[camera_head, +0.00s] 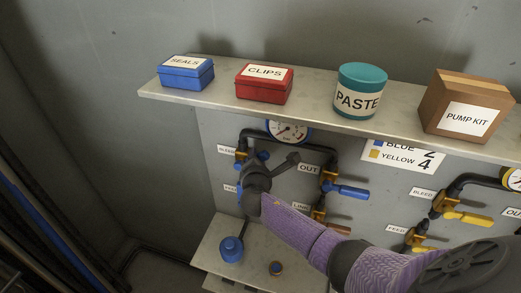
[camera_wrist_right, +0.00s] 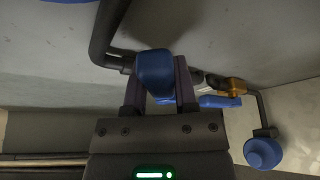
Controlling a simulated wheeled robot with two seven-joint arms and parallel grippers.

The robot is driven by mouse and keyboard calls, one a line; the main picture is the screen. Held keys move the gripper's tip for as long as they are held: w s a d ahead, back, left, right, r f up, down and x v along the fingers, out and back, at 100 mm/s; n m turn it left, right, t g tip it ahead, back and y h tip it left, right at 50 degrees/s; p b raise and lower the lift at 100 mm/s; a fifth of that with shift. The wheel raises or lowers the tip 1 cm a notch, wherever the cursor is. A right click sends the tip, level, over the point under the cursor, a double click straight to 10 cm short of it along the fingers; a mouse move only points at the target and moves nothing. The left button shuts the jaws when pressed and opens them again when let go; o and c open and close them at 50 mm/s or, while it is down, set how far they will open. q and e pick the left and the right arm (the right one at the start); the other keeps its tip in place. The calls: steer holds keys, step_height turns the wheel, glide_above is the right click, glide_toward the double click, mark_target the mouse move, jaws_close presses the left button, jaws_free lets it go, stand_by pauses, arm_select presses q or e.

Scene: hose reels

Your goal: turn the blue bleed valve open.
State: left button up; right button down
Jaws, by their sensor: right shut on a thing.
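The blue bleed valve handle (camera_wrist_right: 155,75) sits between the two fingers of my right gripper (camera_wrist_right: 157,88) in the right wrist view, and the gripper is shut on it. In the head view my right gripper (camera_head: 257,174) is at the upper left of the panel, beside the BLEED label (camera_head: 226,150). It covers most of the valve there; only a bit of blue (camera_head: 263,156) and the brass body (camera_head: 242,144) show. How far the handle is turned is hard to tell. My left gripper is out of view.
A blue feed handle (camera_wrist_right: 220,101) is close beside the gripper. A shelf (camera_head: 318,110) with boxes and a paste jar overhangs. A blue knobbed object (camera_head: 231,249) stands below.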

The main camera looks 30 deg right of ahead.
steer(key=shift+w+a+r+n+g+p, duration=0.3)
steer(key=shift+r+n+p, duration=0.2)
steer(key=shift+p, duration=0.15)
steer(key=shift+w+a+r+n+g+p, duration=0.15)
steer(key=shift+w+r+n+g+p, duration=0.15)
steer(key=shift+n+p, duration=0.25)
steer(key=shift+w+a+r+n+g+h+p, duration=0.2)
steer(key=shift+w+a+n+g+h+p, duration=0.15)
steer(key=shift+n, duration=0.2)
steer(key=shift+w+a+r+n+g+h, duration=0.1)
steer(key=shift+w+a+n+g+h, duration=0.25)
steer(key=shift+n, duration=0.55)
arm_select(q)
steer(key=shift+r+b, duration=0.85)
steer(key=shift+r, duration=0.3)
arm_select(e)
steer(key=shift+w+a+n+g+h, duration=0.4)
steer(key=shift+w+a+n+g, duration=0.2)
steer(key=shift+n+g, duration=0.3)
steer(key=shift+w+r, duration=0.1)
steer(key=shift+c, duration=2)
jaws_free()
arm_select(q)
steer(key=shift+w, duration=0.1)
